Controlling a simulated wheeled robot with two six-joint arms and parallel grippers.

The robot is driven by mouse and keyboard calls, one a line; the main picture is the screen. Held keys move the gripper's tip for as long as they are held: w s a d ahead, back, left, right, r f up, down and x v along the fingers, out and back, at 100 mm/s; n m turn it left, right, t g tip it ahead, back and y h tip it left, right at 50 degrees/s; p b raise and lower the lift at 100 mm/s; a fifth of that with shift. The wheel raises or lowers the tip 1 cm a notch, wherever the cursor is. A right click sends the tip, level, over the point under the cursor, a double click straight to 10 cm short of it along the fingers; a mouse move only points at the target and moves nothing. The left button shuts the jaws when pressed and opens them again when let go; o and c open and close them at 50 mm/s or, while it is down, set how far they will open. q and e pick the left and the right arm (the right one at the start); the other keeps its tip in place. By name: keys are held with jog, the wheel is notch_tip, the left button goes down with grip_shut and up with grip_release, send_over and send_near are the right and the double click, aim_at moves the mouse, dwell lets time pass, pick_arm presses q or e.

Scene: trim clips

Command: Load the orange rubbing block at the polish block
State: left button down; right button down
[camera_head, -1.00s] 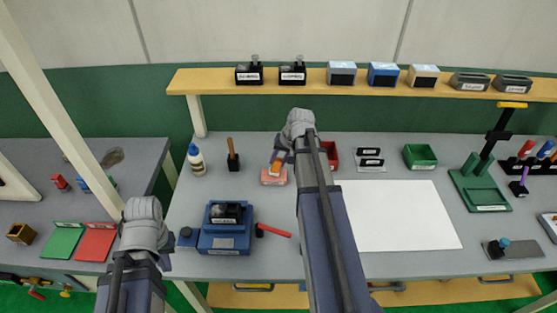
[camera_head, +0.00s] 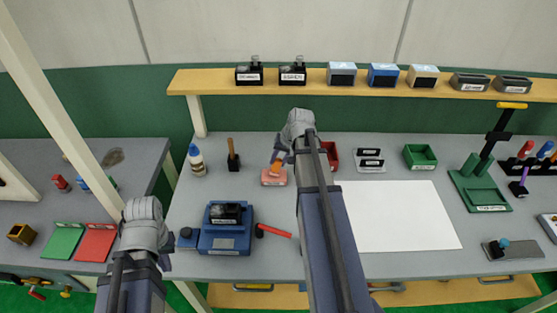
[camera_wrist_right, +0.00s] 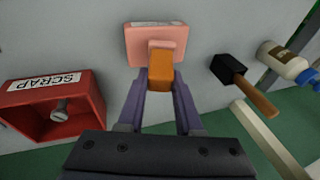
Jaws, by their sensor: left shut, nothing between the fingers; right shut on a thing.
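The polish block (camera_head: 274,181) is a pink block with a white label, on the main table left of my right arm. It also shows at the top of the right wrist view (camera_wrist_right: 140,46). My right gripper (camera_wrist_right: 160,82) is shut on the orange rubbing block (camera_wrist_right: 160,74), which also shows in the head view (camera_head: 275,168). The orange block is at the pink block, overlapping its near edge in the wrist view; I cannot tell how firmly they touch. My left gripper (camera_head: 167,262) is low at the left, shut and empty, its fingers mostly hidden.
A red scrap bin (camera_wrist_right: 52,103) stands beside the polish block. A black-headed mallet (camera_head: 233,158) and a glue bottle (camera_head: 196,160) are on its other side. A blue machine (camera_head: 226,242) and red-handled tool (camera_head: 275,231) lie nearer. A white sheet (camera_head: 400,215) covers the middle right.

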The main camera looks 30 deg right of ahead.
jog(key=shift+r+p, duration=3.25)
jog(key=shift+r, duration=0.2)
jog(key=shift+f, duration=0.1)
notch_tip(320, 180, down, 3)
jog(key=b, duration=0.3)
